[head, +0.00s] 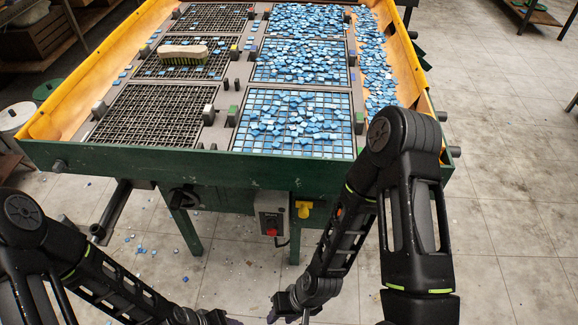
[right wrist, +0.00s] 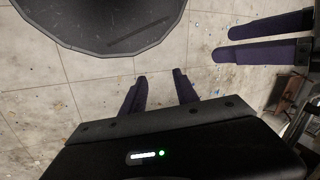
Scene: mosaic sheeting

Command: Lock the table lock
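The table (head: 200,165) has a green front frame and yellow side walls in the head view. Under its front edge are a black knob-like fitting (head: 183,197), a grey box with a red button (head: 271,214) and a small yellow part (head: 303,208). I cannot tell for certain which of these is the lock. My right gripper (head: 290,314) is low in front of the table, apart from it; its purple fingers are spread and empty in the right wrist view (right wrist: 159,88). My left gripper (head: 228,321) is mostly cut off at the bottom; its fingers show apart and empty in the right wrist view (right wrist: 265,37).
Blue mosaic tiles (head: 300,55) lie over the right-hand grids and side channel. A brush (head: 183,55) rests on a left grid. Tiled floor around the table is mostly open, with scattered chips.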

